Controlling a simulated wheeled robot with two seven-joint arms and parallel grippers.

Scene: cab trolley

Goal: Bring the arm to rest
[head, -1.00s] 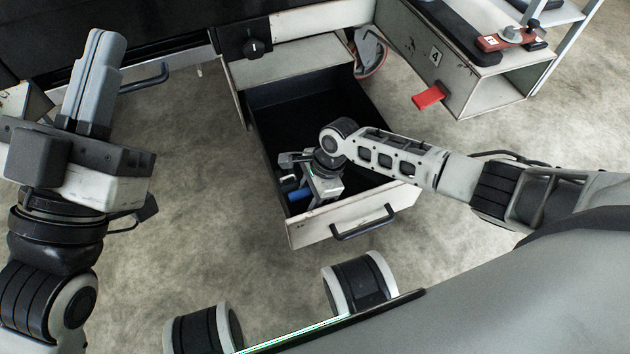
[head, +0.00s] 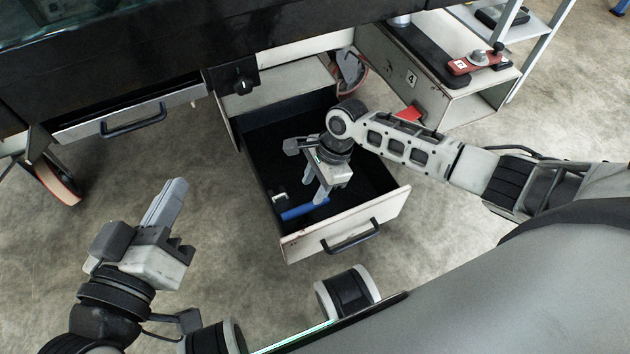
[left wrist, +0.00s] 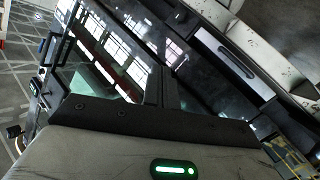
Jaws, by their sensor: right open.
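My right gripper (head: 315,192) is open inside the open drawer (head: 345,229), its fingers pointing down. A blue-handled object (head: 305,210) with a pale end lies on the dark drawer floor just below the fingertips. The fingers look clear of it; exact contact is hard to tell. My left gripper (head: 167,202) is at the lower left of the head view, over bare floor, with its fingers together and nothing between them. In the left wrist view my left fingers (left wrist: 162,88) show as a dark bar, also close together.
A box marked 4 (head: 411,77) with a red tab (head: 410,115) stands right of the open drawer.

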